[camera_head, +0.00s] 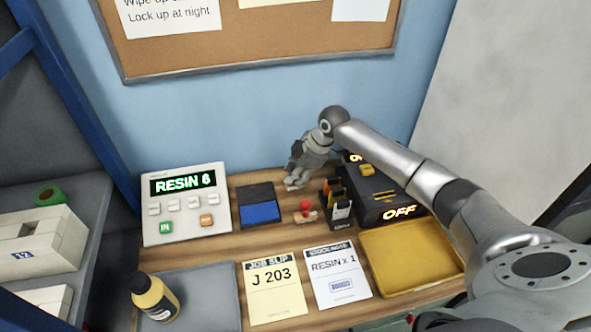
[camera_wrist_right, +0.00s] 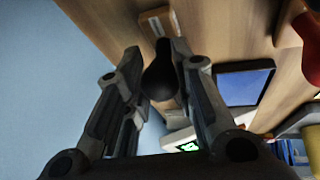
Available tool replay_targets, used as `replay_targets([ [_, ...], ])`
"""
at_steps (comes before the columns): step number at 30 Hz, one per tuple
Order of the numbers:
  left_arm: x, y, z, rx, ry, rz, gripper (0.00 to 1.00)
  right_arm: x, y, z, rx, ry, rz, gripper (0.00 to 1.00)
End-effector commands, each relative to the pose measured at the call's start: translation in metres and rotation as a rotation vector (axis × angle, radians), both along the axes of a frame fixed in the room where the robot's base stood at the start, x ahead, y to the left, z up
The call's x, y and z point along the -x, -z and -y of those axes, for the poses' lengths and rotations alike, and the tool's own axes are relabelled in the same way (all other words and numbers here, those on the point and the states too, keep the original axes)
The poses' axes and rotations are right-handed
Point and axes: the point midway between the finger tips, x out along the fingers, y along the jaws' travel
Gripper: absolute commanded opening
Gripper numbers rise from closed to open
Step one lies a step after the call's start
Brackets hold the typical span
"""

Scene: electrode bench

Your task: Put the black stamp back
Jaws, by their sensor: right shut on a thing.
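The black stamp (camera_wrist_right: 160,78) has a round dark handle, and a wooden base (camera_wrist_right: 158,20) shows beyond it in the right wrist view. My right gripper (camera_head: 293,183) is shut on the stamp's handle, at the back of the bench behind the ink pad and the red stamp. In the right wrist view the fingers (camera_wrist_right: 164,85) stand on both sides of the handle. In the head view the gripper mostly hides the stamp, and I cannot tell whether its base touches the bench. My left gripper is out of view.
The red stamp (camera_head: 306,206) stands close to the right of the blue ink pad (camera_head: 259,212). A black holder (camera_head: 340,215) and a dark device reading OFF (camera_head: 382,203) are to its right. The stock note (camera_head: 338,274), job slip (camera_head: 273,290) and yellow tray (camera_head: 410,258) lie in front.

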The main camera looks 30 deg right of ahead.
Motion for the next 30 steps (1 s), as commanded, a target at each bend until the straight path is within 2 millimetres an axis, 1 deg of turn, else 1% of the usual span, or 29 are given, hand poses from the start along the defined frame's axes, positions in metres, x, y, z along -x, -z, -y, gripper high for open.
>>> replay_targets([
  [7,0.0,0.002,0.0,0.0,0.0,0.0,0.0,0.0,0.003,0.0,0.0,0.0,0.0,0.09],
  [8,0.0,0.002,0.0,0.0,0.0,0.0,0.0,0.0,0.003,0.0,0.0,0.0,0.0,0.27],
  [12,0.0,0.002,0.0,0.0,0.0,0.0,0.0,0.0,0.002,0.0,0.0,0.0,0.0,0.45],
  [20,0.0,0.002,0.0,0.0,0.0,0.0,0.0,0.0,0.002,0.0,0.0,0.0,0.0,0.46],
  [24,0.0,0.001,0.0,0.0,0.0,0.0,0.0,0.0,-0.003,0.001,-0.001,0.0,0.001,0.46],
  [26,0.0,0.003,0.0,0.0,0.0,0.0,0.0,0.002,-0.008,0.003,0.0,0.001,0.002,0.46],
  [30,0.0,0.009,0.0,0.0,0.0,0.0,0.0,0.01,-0.031,0.01,0.002,0.0,0.004,0.46],
])
